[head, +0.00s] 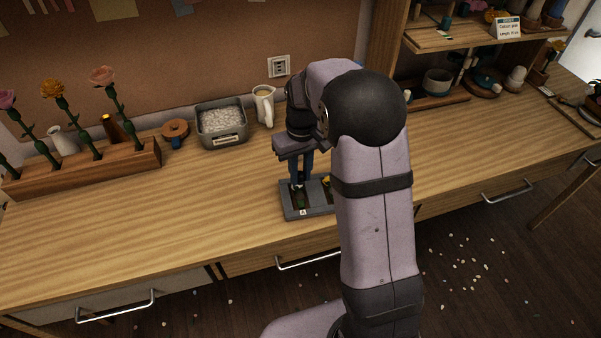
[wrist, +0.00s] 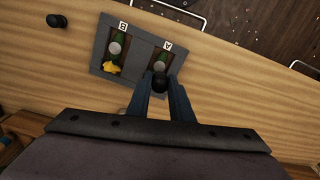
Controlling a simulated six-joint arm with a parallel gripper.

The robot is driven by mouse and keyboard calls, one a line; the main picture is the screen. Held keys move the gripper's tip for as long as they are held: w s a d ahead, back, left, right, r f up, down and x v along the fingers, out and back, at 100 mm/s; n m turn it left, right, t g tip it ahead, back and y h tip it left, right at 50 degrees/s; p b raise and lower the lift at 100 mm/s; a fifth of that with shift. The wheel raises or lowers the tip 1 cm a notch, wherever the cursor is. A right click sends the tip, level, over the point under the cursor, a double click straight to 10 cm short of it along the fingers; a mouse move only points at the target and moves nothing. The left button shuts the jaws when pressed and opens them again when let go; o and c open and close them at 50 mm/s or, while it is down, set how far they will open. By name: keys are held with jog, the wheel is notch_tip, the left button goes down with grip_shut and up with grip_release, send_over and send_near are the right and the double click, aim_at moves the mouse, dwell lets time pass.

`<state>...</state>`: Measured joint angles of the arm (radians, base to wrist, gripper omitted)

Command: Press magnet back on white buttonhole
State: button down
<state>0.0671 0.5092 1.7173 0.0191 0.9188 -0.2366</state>
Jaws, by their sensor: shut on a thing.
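My gripper (wrist: 161,92) points down over compartment A of a grey two-part tray (head: 293,213). It is shut on a small dark round piece (wrist: 160,83), which looks like the magnet back. In compartment A a green stem with a pale round disc (wrist: 160,66) shows just beyond the fingertips. The flower end there is mostly hidden by the fingers, with a white bit showing in the head view (head: 297,184). I cannot tell whether the dark piece touches the buttonhole. Compartment B holds a yellow buttonhole (wrist: 110,68) with a similar pale disc.
A similar dark round piece (wrist: 56,20) sits on the table beside the tray. A flower rack (head: 85,170), a metal tin of white grains (head: 222,122) and a white jug (head: 264,105) stand at the back left. The table left of the tray is clear.

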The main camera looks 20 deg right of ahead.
aim_at(300, 182)
jog(key=shift+f, duration=0.15)
notch_tip(300, 182, down, 4)
jog(key=b, duration=0.4)
jog(key=shift+f+b, duration=0.45)
jog(key=shift+f, duration=0.6)
jog(key=shift+f, duration=0.3)
dwell(1.6)
jog(key=c, duration=1)
grip_release()
jog(key=shift+r, duration=0.1)
jog(key=shift+r+p, duration=3.25)
jog(key=shift+r, duration=0.2)
